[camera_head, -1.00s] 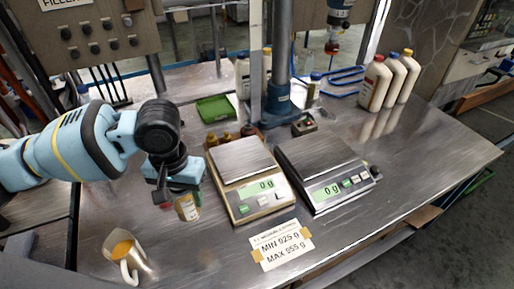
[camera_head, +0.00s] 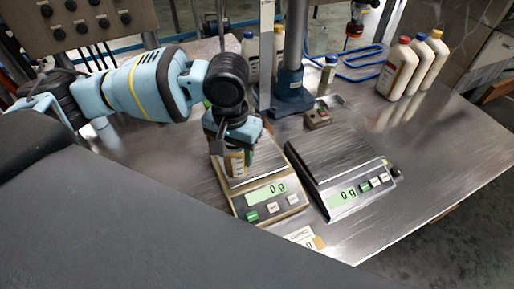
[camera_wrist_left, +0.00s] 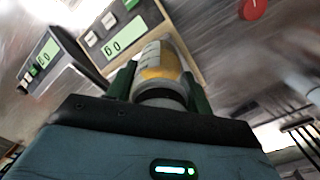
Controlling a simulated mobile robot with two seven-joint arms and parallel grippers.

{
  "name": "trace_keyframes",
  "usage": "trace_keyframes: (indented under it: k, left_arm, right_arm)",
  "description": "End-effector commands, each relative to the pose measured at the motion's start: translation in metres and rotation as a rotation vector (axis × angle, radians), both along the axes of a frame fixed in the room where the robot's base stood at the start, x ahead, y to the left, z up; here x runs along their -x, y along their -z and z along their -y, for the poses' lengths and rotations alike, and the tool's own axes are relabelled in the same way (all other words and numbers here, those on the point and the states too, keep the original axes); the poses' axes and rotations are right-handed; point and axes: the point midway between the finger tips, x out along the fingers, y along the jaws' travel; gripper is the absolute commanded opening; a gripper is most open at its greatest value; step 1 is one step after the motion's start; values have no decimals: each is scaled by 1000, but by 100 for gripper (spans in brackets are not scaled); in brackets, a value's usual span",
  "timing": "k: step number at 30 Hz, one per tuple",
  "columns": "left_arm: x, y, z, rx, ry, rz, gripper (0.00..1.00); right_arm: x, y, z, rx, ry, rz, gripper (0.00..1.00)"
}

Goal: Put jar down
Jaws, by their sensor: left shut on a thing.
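My left gripper (camera_head: 233,150) is shut on a jar (camera_head: 236,164) with a yellowish label. In the head view the jar is upright over the plate of the left scale (camera_head: 265,205), whose display reads 0 g. I cannot tell whether the jar touches the plate. In the left wrist view the jar (camera_wrist_left: 160,62) sits between the two dark green fingers, and the scale's display shows beyond it. My right gripper is not in view.
A second scale (camera_head: 345,180), also at 0 g, stands to the right. White bottles (camera_head: 402,70) stand at the back right. A column (camera_head: 290,60) rises behind the scales. A large dark grey shape hides the lower left. A red round thing (camera_wrist_left: 253,8) shows in the wrist view.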

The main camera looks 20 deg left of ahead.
Motion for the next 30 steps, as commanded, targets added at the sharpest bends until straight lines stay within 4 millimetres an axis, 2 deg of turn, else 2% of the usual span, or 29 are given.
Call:
trace_keyframes:
  k: [5, 11, 30]
  left_arm:
    - [0, 0, 1, 0, 16, 0, 26]
    - [4, 1, 6, 1, 163, -3, 26]
    - [25, 1, 34, 5, 1010, -9, 26]
  right_arm:
    - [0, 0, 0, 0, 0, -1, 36]
    - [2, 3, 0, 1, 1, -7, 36]
    - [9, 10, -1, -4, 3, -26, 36]
